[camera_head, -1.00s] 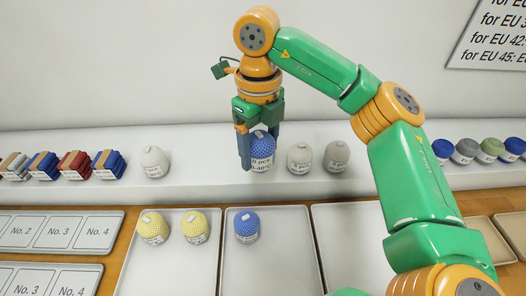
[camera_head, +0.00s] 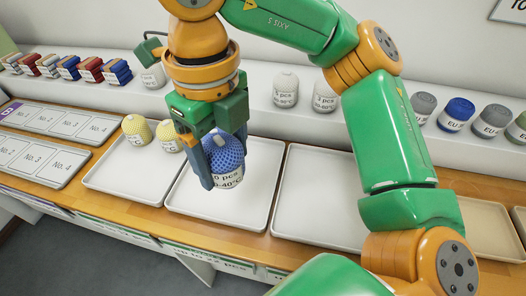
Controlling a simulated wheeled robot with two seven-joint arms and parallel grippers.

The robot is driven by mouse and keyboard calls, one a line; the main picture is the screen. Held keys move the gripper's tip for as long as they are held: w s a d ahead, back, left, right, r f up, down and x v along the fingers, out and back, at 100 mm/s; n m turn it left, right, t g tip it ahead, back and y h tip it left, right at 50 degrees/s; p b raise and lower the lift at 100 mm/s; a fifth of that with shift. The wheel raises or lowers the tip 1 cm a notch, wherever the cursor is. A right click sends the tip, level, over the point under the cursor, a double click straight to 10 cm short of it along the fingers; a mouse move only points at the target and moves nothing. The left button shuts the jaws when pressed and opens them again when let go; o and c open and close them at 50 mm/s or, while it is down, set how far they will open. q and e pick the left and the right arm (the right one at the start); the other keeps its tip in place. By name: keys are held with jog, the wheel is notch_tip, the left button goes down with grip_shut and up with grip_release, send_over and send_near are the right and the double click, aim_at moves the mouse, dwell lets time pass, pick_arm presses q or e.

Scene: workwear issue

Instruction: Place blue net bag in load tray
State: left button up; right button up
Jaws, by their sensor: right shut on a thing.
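The blue net bag (camera_head: 226,168), with a white printed label, is between the fingers of my right gripper (camera_head: 222,162), which is shut on it. The bag is over the white load tray (camera_head: 225,214) in the middle; whether its underside touches the tray I cannot tell. The other blue bag seen in this tray earlier does not show now, and my gripper and the held bag cover part of the tray. My left gripper is not in view.
Two yellow net bags (camera_head: 136,130) stand in the tray to the left (camera_head: 125,180). The tray to the right (camera_head: 318,200) is empty where visible. The back shelf (camera_head: 262,112) holds grey bags (camera_head: 285,90) and folded stacks (camera_head: 70,68). Numbered plates (camera_head: 75,122) lie at left.

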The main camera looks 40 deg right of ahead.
jog(key=w+d+f, duration=0.2)
jog(key=d+f, duration=0.1)
jog(key=d, duration=0.1)
jog(key=w+d+f+p, duration=0.1)
jog(key=w+d+f, duration=0.2)
jog(key=f, duration=0.1)
jog(key=w+d+f, duration=0.3)
jog(key=d, duration=0.1)
jog(key=shift+w+d+f+p, duration=0.2)
jog(key=shift+d+p, duration=0.1)
jog(key=shift+p, duration=0.05)
notch_tip(320, 180, down, 3)
jog(key=shift+a+r, duration=0.1)
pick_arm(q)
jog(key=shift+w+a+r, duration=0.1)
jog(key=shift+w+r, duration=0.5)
pick_arm(e)
jog(key=shift+w, duration=0.1)
